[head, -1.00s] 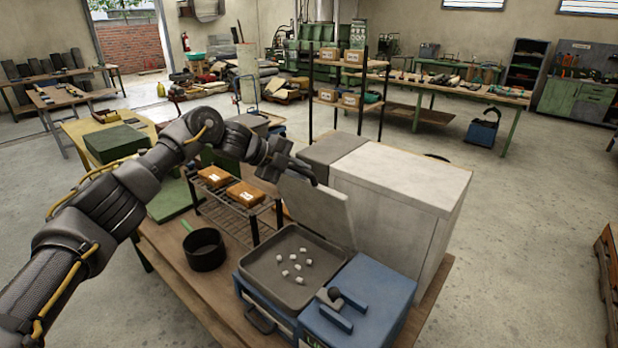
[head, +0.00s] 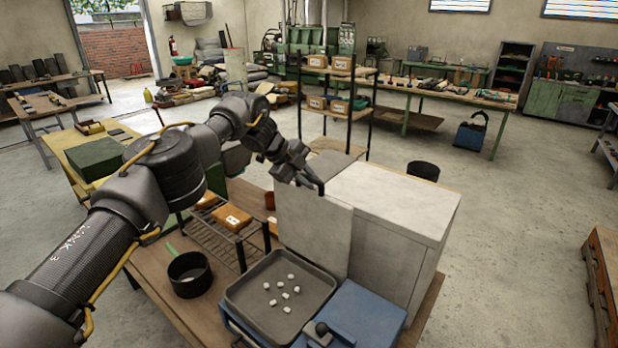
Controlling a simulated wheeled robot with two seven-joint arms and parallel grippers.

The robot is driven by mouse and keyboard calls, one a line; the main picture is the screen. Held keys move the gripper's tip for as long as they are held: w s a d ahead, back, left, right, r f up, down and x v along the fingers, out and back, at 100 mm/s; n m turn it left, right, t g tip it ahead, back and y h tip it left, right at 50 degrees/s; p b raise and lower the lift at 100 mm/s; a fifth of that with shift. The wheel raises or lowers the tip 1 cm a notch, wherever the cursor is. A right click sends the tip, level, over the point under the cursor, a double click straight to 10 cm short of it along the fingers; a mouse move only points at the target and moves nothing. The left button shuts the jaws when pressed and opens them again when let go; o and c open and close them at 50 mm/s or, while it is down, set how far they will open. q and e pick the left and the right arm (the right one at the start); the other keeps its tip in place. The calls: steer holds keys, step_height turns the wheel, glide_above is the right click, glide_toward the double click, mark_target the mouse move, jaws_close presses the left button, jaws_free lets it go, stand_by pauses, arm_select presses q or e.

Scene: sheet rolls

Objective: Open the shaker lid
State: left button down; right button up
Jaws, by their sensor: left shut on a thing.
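The shaker (head: 345,312) is a blue machine on the wooden bench, with a grey tray on top. Its lid (head: 312,232) is a flat grey panel standing up, roughly upright, at the tray's back edge. Several small white pieces lie in the open tray (head: 315,301). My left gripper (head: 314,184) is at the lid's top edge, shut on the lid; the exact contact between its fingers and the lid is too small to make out. My right gripper is not in view.
A large pale box-shaped cabinet (head: 400,205) stands right behind the lid. A black pan (head: 190,274) sits left of the tray. A wire rack (head: 226,250) with orange-brown packs (head: 231,218) stands behind the pan, beneath my left arm.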

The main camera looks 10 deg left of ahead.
arm_select(q)
steer(key=shift+f, duration=0.25)
steer(key=c, duration=1.4)
jaws_free()
steer(key=shift+s+d, duration=0.1)
steer(key=shift+s, duration=0.05)
steer(key=shift+o, duration=0.2)
steer(key=shift+s+a+r+b, duration=0.15)
steer(key=shift+a+b, duration=0.15)
steer(key=shift+b, duration=0.15)
steer(key=v, duration=0.1)
steer(key=b+v, duration=0.1)
steer(key=v, duration=0.1)
steer(key=b+v, duration=0.1)
steer(key=shift+w+a+r, duration=0.1)
steer(key=shift+w+r, duration=0.15)
steer(key=shift+w, duration=0.1)
steer(key=b+v, duration=0.1)
steer(key=v, duration=0.5)
steer(key=shift+r, duration=0.3)
